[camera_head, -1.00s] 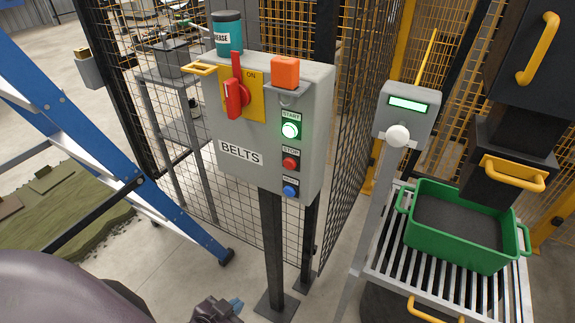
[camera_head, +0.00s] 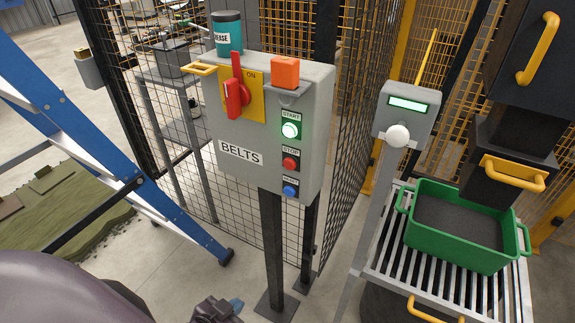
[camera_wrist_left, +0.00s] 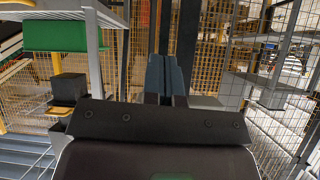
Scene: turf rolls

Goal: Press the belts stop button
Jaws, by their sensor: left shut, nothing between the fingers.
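The grey BELTS control box (camera_head: 240,160) stands on a dark post in the middle of the head view. Its red stop button (camera_head: 291,162) sits between the lit green start button (camera_head: 291,130) above and a blue button (camera_head: 291,190) below. A red rotary switch (camera_head: 237,98) on a yellow plate points to ON. My left gripper (camera_head: 234,307) shows at the bottom edge, low and well short of the box. In the left wrist view its bluish fingers (camera_wrist_left: 165,75) are together, with nothing between them. My right gripper is not in view.
A blue ladder (camera_head: 130,170) stands at the left beside green turf (camera_head: 60,215). Mesh fencing is behind the box. A grey post with a display (camera_head: 407,103) and a green crate (camera_head: 460,255) on a slatted stand are at the right. A grease tin (camera_head: 227,34) sits on the box.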

